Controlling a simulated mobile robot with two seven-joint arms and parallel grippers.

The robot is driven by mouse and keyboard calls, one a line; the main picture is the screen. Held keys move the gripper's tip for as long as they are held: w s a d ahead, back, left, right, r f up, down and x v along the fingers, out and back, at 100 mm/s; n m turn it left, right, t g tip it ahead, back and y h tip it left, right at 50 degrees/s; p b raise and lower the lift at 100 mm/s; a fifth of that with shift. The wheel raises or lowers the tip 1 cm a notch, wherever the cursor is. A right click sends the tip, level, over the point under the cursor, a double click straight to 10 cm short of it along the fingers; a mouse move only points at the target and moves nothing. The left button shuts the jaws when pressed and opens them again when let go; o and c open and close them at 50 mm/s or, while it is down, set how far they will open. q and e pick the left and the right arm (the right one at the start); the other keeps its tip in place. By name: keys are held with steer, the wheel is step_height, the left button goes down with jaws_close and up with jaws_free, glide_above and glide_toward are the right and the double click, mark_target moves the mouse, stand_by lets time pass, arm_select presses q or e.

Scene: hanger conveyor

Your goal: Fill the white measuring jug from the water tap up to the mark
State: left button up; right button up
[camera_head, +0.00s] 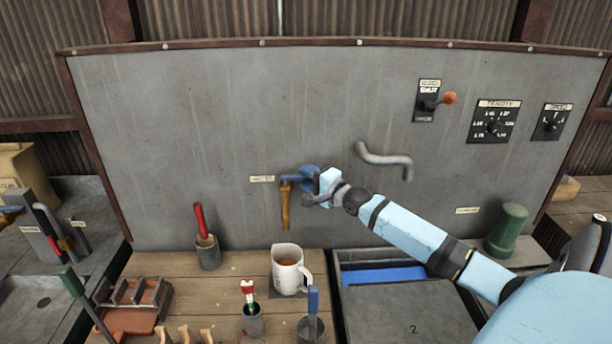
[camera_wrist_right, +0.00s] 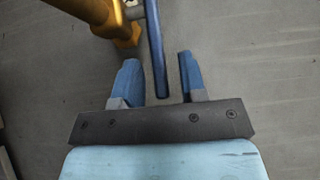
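The white measuring jug (camera_head: 288,275) stands upright on the wooden bench below the brass water tap (camera_head: 285,208), its handle to the right. A brownish patch shows inside it; I cannot tell the water level or see the mark. The tap also shows in the right wrist view (camera_wrist_right: 95,15). My right gripper (camera_head: 314,188) is at the tap's blue lever (camera_head: 304,174). In the right wrist view, the lever (camera_wrist_right: 155,45) lies between the open fingers of the gripper (camera_wrist_right: 158,78), with gaps on both sides. My left gripper is not in view.
A grey curved pipe (camera_head: 385,160) sticks out of the wall right of the tap. A pot with a red-handled tool (camera_head: 207,252) stands left of the jug, and cups with tools (camera_head: 253,320) stand in front.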

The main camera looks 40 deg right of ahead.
steer(key=shift+w, duration=0.35)
jaws_close()
